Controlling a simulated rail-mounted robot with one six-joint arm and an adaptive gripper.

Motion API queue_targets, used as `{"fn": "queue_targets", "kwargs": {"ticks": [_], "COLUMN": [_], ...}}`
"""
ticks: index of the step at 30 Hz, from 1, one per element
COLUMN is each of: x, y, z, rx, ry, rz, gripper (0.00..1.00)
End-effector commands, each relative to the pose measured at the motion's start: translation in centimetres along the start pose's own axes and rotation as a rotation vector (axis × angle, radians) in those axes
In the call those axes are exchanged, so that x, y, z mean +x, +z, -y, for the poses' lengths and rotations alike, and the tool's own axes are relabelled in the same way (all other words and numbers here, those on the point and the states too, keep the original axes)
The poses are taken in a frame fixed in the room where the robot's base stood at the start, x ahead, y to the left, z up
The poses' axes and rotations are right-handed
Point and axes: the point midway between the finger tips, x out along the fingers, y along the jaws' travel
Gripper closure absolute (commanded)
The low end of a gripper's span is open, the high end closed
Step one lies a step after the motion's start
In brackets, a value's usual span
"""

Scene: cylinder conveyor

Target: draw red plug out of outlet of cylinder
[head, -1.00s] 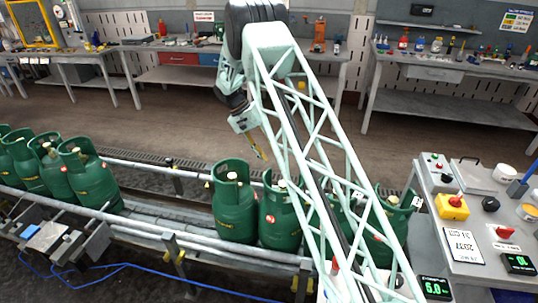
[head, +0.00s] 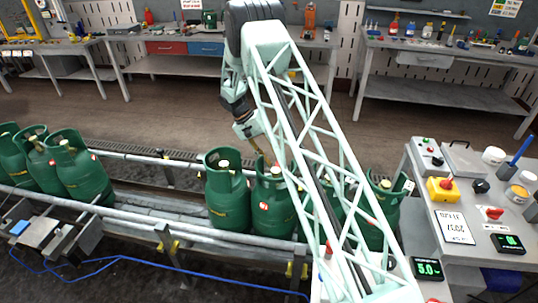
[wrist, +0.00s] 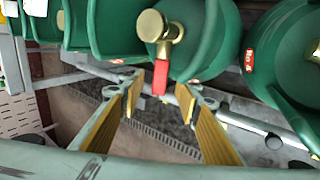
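The red plug (wrist: 160,77) sits in the outlet of a brass valve (wrist: 160,30) on a green cylinder (wrist: 205,45) in the wrist view. My gripper (wrist: 162,95) is open. Its two yellow-padded fingers stand apart, one on each side of the plug in the picture, and neither visibly touches it. In the head view my gripper (head: 262,152) hangs by the top of a green cylinder (head: 273,205) on the conveyor. The plug cannot be made out there, and my arm covers part of the row.
Another green cylinder (head: 228,200) stands close on the left, and more stand behind my arm. A separate group of cylinders (head: 80,175) is at the far left. Conveyor rails (head: 150,225) run along the row. A control desk (head: 455,200) stands at the right.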

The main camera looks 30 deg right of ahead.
Motion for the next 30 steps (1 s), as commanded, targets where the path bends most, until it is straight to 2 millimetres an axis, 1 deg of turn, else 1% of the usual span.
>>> {"fn": "queue_targets", "kwargs": {"ticks": [1, 3, 9, 14, 22, 23, 30], "x": [0.7, 1.3, 2.5, 2.9, 3.0, 3.0, 3.0], "y": [0.0, 0.0, 0.0, 0.0, 0.0, 0.0, 0.0], "z": [0.0, 0.0, 0.0, 0.0, 0.0, 0.0, 0.0], "rx": [-0.001, -0.001, -0.001, -0.001, -0.001, -0.001, -0.001], "ry": [0.000, 0.001, 0.001, 0.000, 0.000, 0.000, 0.000], "rz": [0.001, 0.001, 0.000, -0.001, -0.001, -0.001, 0.000], "gripper": [0.69, 0.69, 0.69, 0.69, 0.69, 0.71, 0.93]}}
